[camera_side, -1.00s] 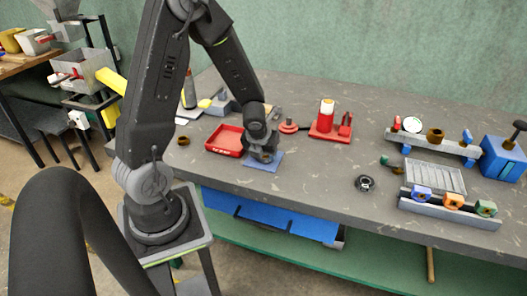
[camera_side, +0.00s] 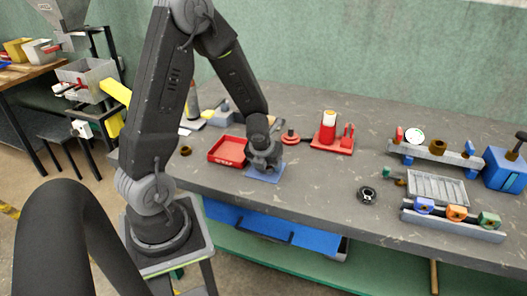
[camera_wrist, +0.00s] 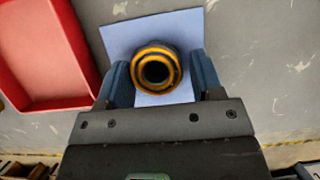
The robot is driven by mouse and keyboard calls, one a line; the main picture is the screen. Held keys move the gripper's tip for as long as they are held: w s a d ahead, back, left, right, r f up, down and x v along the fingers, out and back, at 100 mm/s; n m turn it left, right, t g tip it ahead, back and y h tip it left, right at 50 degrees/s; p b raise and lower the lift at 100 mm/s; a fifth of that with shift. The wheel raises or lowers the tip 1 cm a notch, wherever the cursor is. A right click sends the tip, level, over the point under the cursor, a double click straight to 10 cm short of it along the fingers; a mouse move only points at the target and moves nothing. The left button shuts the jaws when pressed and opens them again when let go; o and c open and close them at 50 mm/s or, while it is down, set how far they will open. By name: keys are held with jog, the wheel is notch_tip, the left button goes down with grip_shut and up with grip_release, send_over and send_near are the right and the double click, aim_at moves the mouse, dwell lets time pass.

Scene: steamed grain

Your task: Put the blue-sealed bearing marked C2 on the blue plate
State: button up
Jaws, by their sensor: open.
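The blue plate (camera_side: 263,176) lies on the grey bench under my gripper (camera_side: 263,164); it also shows in the wrist view (camera_wrist: 122,40). A round bearing (camera_wrist: 155,72) with orange-yellow rings and a dark bore is over the plate, between my fingers. My gripper (camera_wrist: 161,80) is open around it, one finger on each side.
A red tray (camera_side: 227,152) is close left of the plate. A dark ring (camera_side: 368,196) lies alone on the bench. Orange (camera_side: 456,213) and green (camera_side: 489,220) pieces share the rack. A red stand (camera_side: 332,145) is behind right. Bench between plate and dark ring is clear.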

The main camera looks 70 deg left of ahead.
jog(key=shift+s+a, duration=0.2)
jog(key=shift+s, duration=0.1)
jog(key=v, duration=1.1)
jog(key=s+d+r+n+t+h, duration=0.1)
jog(key=s+d+r+n, duration=0.3)
jog(key=n, duration=0.9)
jog(key=s+d+r+n+t+h, duration=0.1)
jog(key=s+d+r+n, duration=0.3)
jog(key=d+r+n, duration=0.5)
jog(key=shift+d+n+h, duration=0.6)
jog(key=shift+d+n, duration=1.05)
jog(key=shift+n, duration=0.85)
jog(key=shift+s, duration=0.1)
